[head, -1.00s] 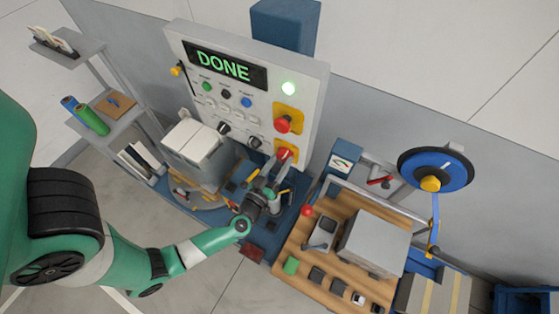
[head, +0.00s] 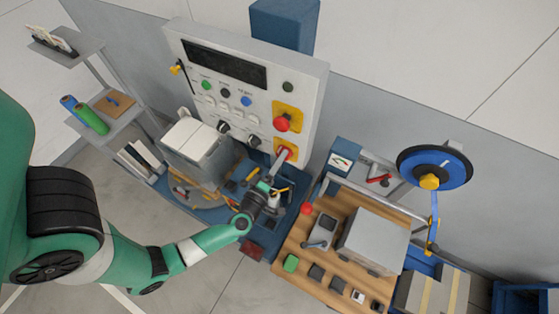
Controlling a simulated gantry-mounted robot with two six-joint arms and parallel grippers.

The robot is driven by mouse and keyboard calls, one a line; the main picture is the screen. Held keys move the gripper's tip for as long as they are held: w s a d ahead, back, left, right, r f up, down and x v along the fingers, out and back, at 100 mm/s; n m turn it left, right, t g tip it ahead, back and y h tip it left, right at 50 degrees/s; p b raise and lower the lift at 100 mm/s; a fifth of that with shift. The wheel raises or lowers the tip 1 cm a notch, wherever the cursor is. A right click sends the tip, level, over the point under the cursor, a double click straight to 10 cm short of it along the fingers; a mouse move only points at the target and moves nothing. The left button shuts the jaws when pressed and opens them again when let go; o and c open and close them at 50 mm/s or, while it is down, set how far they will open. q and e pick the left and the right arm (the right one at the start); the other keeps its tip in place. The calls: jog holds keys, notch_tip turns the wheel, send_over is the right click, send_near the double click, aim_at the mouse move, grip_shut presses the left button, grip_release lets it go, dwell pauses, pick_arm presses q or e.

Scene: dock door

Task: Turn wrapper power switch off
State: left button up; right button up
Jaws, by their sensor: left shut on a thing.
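The wrapper control panel (head: 209,94) stands upright at the back, with a dark display (head: 224,64) and an unlit lamp (head: 288,87). The power switch (head: 289,149), red on a yellow plate, sits at the panel's lower right. My left gripper (head: 280,162) reaches up to it from below and is shut on its red handle. The fingers partly hide the handle, so its exact angle is hard to read. My right gripper is not in view.
A red emergency button (head: 282,123) on a yellow plate sits just above the switch. A grey box with white lids (head: 197,144) stands left of the gripper. A wooden bench (head: 284,250) with a large grey box (head: 373,243) is at right.

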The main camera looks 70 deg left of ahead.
pick_arm(q)
jog(key=shift+n, duration=1.5)
jog(key=shift+r, duration=0.1)
jog(key=o, duration=1.4)
jog(key=shift+c, duration=0.2)
jog(key=v, duration=1.1)
jog(key=shift+s+d, duration=0.25)
